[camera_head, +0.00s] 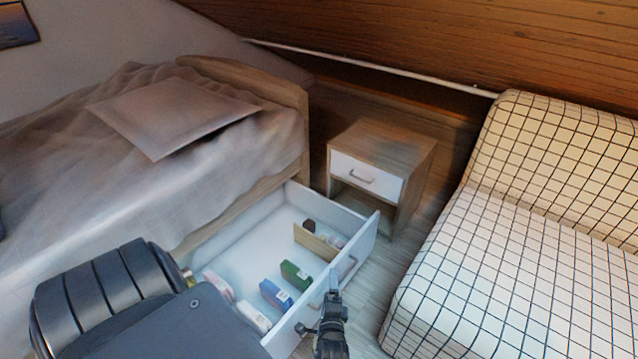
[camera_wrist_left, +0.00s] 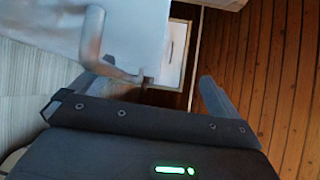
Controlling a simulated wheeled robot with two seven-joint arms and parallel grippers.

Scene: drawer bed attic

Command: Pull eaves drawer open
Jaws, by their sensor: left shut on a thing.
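The eaves drawer (camera_head: 363,240) is a white box under the bed. It stands pulled out, with its inside showing. Its front carries a far handle (camera_head: 347,268) and a nearer one, mostly hidden by my gripper. My left gripper (camera_head: 322,303) is at the outer side of the drawer front, shut on the nearer handle. In the left wrist view the grey handle (camera_wrist_left: 93,35) runs beside the white drawer front (camera_wrist_left: 137,35), and my gripper's dark fingers show below it. The exact contact is partly hidden. My right gripper is not in view.
Inside the drawer lie a green box (camera_head: 295,274), a blue box (camera_head: 275,293), pale packs and a wooden divider (camera_head: 315,243). A nightstand (camera_head: 380,150) stands beyond the drawer. A checked sofa (camera_head: 510,250) is at right, with a strip of floor between.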

